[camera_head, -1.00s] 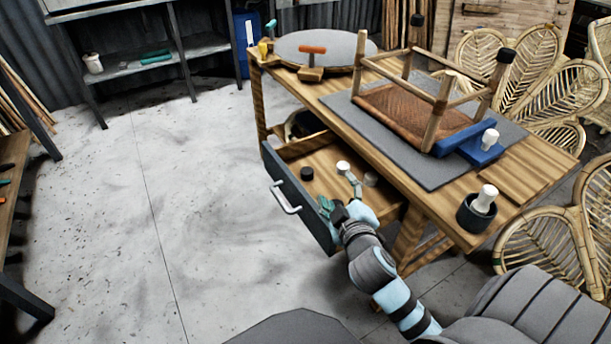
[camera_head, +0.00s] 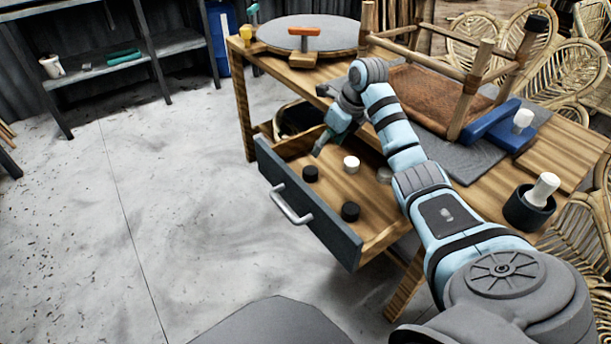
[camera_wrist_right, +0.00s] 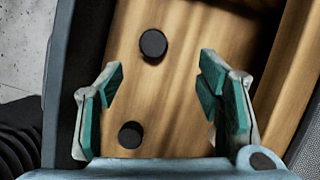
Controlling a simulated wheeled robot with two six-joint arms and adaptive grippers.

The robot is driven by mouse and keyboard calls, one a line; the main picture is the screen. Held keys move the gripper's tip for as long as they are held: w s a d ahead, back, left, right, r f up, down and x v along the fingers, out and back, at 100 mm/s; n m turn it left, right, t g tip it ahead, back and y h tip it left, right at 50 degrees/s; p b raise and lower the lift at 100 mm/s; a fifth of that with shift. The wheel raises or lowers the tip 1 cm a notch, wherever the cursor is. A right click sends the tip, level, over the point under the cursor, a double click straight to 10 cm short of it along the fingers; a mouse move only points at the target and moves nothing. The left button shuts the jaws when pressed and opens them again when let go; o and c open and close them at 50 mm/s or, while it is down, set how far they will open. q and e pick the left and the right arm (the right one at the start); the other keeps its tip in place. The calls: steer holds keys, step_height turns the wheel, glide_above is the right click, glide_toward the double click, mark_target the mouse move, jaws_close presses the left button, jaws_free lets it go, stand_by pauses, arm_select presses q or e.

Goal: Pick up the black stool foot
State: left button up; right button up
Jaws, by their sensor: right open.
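Two black stool feet, short round pieces, lie in the open wooden drawer. One (camera_head: 310,173) is near the drawer's left end, the other (camera_head: 350,211) near the front right. My right gripper (camera_head: 321,147) is above the drawer's back left part, fingers pointing down. In the right wrist view, it (camera_wrist_right: 160,88) is open and empty. One black foot (camera_wrist_right: 153,44) shows beyond the fingertips, another (camera_wrist_right: 131,134) lower between the fingers, nearer the left one. Both rest on the drawer floor. My left gripper is out of view.
The drawer front (camera_head: 305,202) with its metal handle (camera_head: 290,205) stands out from the workbench. An upturned stool (camera_head: 430,95) with a woven seat is on the bench, with a blue tool (camera_head: 497,124) beside it. The floor at left is clear.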

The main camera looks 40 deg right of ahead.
steer(key=b, duration=0.2)
glide_above(310, 169)
steer(key=s+d, duration=0.1)
steer(key=s, duration=0.1)
step_height(310, 169, down, 6)
steer(key=shift+s+d+f, duration=0.1)
steer(key=shift+d, duration=0.05)
steer(key=shift+w+f, duration=0.2)
steer(key=shift+f, duration=0.05)
steer(key=b+x, duration=0.1)
steer(key=x, duration=0.1)
steer(key=b+x, duration=0.2)
steer(key=shift+a+f, duration=0.25)
steer(key=shift+a, duration=0.2)
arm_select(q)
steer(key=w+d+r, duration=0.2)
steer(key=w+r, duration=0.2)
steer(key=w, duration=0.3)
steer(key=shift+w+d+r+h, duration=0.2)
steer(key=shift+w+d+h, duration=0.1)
arm_select(e)
steer(key=shift+r, duration=0.1)
steer(key=c, duration=0.9)
